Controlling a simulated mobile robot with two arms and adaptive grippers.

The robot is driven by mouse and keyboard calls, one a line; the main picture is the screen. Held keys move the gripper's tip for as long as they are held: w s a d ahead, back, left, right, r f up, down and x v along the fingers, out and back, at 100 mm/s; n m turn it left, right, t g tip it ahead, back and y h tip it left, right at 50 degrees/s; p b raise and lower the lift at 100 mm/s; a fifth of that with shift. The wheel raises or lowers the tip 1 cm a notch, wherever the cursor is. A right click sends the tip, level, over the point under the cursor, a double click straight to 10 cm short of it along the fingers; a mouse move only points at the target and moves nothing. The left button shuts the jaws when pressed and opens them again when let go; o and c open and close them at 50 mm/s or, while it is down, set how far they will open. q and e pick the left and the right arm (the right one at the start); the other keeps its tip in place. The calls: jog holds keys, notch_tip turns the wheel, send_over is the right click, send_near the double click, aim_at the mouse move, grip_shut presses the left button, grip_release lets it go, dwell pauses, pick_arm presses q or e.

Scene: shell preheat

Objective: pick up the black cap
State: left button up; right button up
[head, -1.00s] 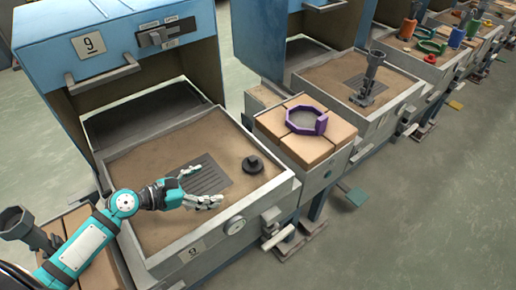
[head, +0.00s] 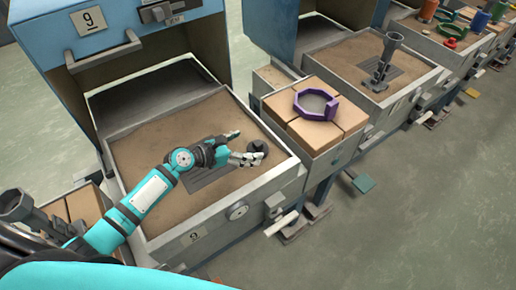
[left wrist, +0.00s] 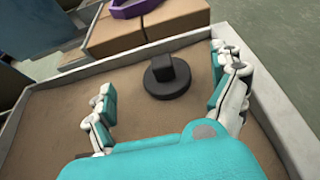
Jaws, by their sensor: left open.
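The black cap (head: 258,147) is a round disc with a square knob on top. It lies on the brown bed of the tray (head: 140,137) of machine 9, right of a dark grate. In the left wrist view the cap (left wrist: 167,76) stands upright ahead of my left gripper, between the lines of its fingers. My left gripper (head: 244,147) is open and empty, with its fingertips close to the cap in the head view. In the left wrist view the gripper (left wrist: 168,87) has its fingers spread wide, apart from the cap. My right gripper does not show.
The tray has a raised metal rim around it. A purple ring (head: 316,104) lies on tan blocks (head: 318,132) to the right of the tray. A grey clamp-like tool (head: 384,62) stands in the neighbouring tray. A grey funnel-ended part (head: 20,207) is at the left.

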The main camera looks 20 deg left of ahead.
aim_at(254, 146)
pick_arm(q)
jog(key=shift+w+d+f, duration=0.2)
jog(key=shift+w, duration=0.05)
jog(key=x, duration=0.3)
jog(key=shift+w+d+f+b, duration=0.1)
jog(key=shift+d+f+b, duration=0.15)
jog(key=shift+b, duration=0.05)
jog(key=shift+w+d+f, duration=0.2)
jog(key=shift+w+d, duration=0.05)
jog(key=shift+w, duration=0.1)
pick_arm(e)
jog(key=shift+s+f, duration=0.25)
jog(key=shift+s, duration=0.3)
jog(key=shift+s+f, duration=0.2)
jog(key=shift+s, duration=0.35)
pick_arm(q)
jog(key=c, duration=0.9)
jog(key=shift+s, duration=0.15)
jog(key=c, duration=0.8)
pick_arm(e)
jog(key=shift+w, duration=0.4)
